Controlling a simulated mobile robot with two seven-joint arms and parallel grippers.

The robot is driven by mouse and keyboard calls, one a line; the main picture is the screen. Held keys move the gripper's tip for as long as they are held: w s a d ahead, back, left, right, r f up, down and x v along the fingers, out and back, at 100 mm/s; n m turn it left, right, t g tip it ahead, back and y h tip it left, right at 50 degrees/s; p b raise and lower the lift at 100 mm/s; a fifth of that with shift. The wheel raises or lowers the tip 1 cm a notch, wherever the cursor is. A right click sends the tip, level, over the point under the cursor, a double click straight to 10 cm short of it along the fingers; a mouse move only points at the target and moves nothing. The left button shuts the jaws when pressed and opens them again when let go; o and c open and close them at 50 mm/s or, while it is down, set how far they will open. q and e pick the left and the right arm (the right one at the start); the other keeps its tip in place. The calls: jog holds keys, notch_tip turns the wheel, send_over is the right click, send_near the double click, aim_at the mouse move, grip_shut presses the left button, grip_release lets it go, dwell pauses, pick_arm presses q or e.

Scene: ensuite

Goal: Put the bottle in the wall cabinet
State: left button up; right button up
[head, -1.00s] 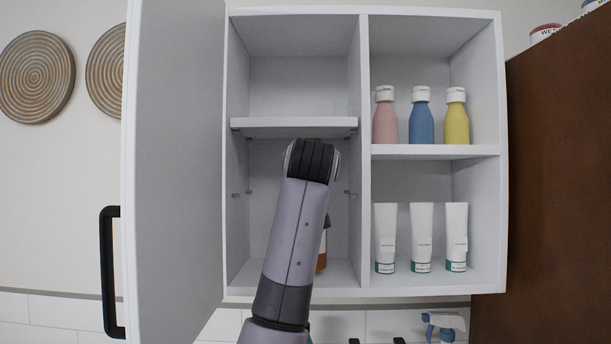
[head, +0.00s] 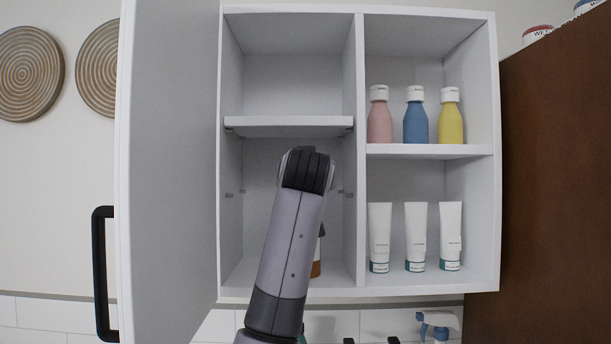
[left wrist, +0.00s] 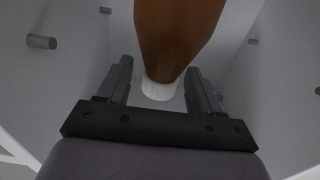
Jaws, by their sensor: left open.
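The brown bottle (head: 317,266) is in the lower left compartment of the white wall cabinet (head: 428,151), mostly hidden behind my arm in the head view. In the left wrist view the bottle (left wrist: 178,30) shows its brown body and white cap. My left gripper (left wrist: 157,68) is open, with one finger on each side of the bottle near its cap; I cannot tell whether they touch it. The cabinet door (head: 170,150) stands open on the left. My right gripper is not in view.
A shelf (head: 289,126) lies above my arm, with an empty compartment over it. The right side holds pink, blue and yellow bottles (head: 415,118) above white tubes (head: 415,237). A brown panel (head: 555,190) stands at right; a spray bottle (head: 438,322) is below.

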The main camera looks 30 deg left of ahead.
pick_arm(q)
jog(key=b+v, duration=0.4)
jog(key=v, duration=0.8)
